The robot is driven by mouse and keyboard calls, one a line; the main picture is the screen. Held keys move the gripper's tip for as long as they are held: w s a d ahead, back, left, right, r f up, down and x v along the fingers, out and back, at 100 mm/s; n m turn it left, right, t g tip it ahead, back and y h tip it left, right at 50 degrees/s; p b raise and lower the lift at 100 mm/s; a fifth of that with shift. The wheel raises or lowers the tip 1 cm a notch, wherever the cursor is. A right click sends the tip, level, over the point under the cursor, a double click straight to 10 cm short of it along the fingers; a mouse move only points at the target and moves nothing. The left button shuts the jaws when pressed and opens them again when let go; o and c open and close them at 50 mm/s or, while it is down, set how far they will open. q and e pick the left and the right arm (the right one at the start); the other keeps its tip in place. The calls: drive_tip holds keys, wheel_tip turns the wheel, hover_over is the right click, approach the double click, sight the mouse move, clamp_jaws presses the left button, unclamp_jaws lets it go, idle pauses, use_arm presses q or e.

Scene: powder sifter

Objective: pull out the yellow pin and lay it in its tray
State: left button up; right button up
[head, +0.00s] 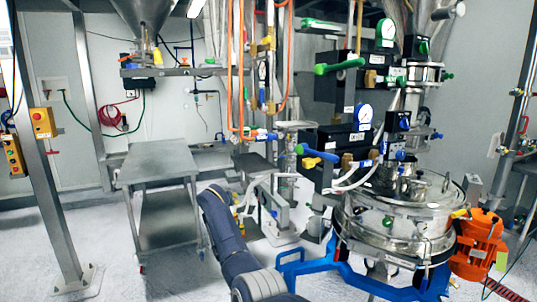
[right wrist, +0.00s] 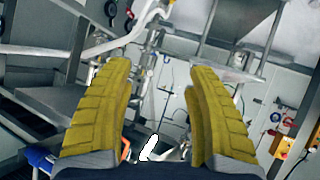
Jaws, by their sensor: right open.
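My right gripper (right wrist: 160,72) is open, with its two yellow ridged fingers wide apart and nothing between them in the right wrist view. In the head view its dark arm rises from the bottom middle and bends up and left; the fingers there are mostly hidden behind the arm. A small yellow piece (head: 461,213) shows at the right rim of the steel sifter (head: 400,222); I cannot tell whether it is the yellow pin. My right gripper is well left of it. I cannot make out the pin's tray. My left gripper is not in view.
A bare steel table (head: 160,160) stands at the left. The sifter rests on a blue frame (head: 345,278), with an orange motor (head: 480,245) at its right. Pipes, valves and orange hoses (head: 232,80) crowd the middle. Floor is clear at lower left.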

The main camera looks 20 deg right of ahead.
drive_tip(key=s+d+r+m+g+h, duration=0.1)
drive_tip(key=s+d+r+m+h, duration=0.15)
drive_tip(key=r, duration=0.55)
drive_tip(key=s+d+r+m+g+h, duration=0.1)
drive_tip(key=s+d+r+m+g, duration=0.15)
drive_tip(key=r, duration=0.55)
drive_tip(key=s+d+r+m+h, duration=0.1)
drive_tip(key=s+r+m+h, duration=0.15)
drive_tip(key=r, duration=0.55)
drive_tip(key=m+g+h, duration=0.3)
drive_tip(key=m+g, duration=0.4)
drive_tip(key=m, duration=0.2)
approach(311, 163)
drive_tip(key=shift+n, duration=0.25)
drive_tip(key=x, duration=0.3)
drive_tip(key=w+x, duration=0.1)
drive_tip(key=x, duration=0.7)
drive_tip(key=shift+w+f, duration=0.1)
drive_tip(key=shift+w, duration=0.25)
drive_tip(key=shift+c, duration=0.3)
clamp_jaws()
drive_tip(key=a, duration=0.8)
idle(0.7)
